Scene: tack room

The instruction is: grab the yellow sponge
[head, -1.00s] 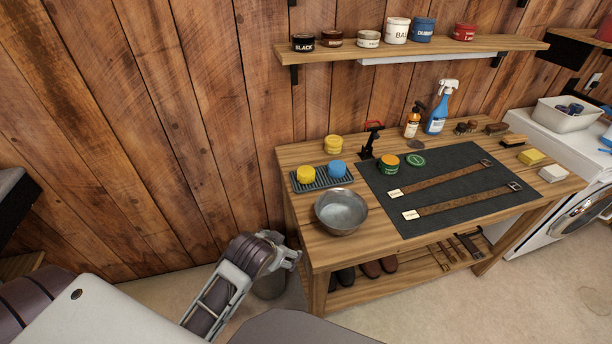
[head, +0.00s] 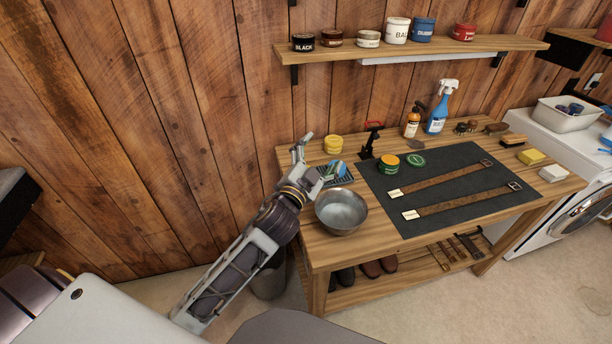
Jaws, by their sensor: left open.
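The round yellow sponge, seen earlier on the left of a dark ribbed tray (head: 346,181), is now hidden behind my left gripper (head: 322,160). A round blue sponge (head: 338,167) on the same tray shows partly, just right of the gripper. My left gripper is over the left end of the workbench, its fingers spread apart at the tray. I cannot tell whether it touches the yellow sponge. My right gripper is not in view.
A metal bowl (head: 341,211) stands close to the left gripper, in front of the tray. A yellow tin (head: 333,144) stands behind the tray. A dark mat (head: 440,185) with two straps lies to the right. A yellow block (head: 531,156) lies far right on the workbench (head: 400,248).

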